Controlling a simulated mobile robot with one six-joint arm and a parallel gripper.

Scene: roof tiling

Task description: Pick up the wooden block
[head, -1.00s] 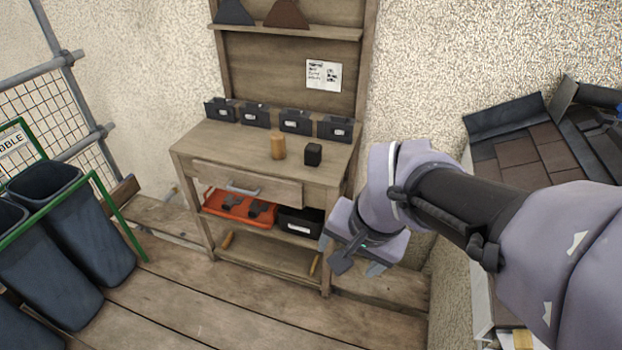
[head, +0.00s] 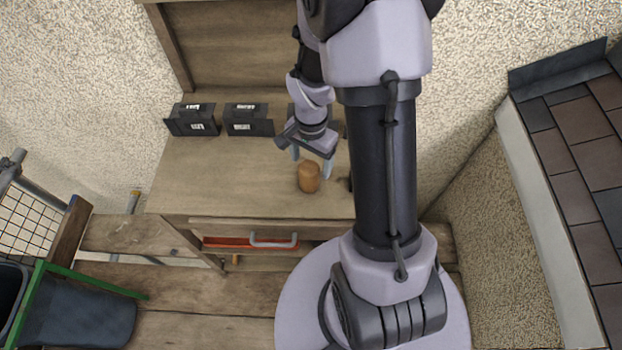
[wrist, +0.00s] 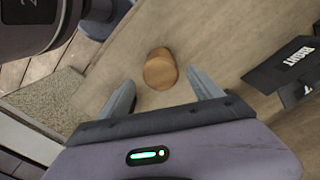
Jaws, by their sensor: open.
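The wooden block (head: 309,178) is a light brown upright cylinder on the workbench top (head: 235,180). My gripper (head: 311,161) is open and empty, pointing down just above and behind the block in the head view. In the wrist view the block (wrist: 160,69) shows between and just beyond the two spread fingertips. I see no contact between the fingers and the block. My arm hides the bench's right part.
Black labelled bins (head: 191,120) line the back of the bench, and one (wrist: 288,68) lies close to the right finger in the wrist view. The bench's left side is clear.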

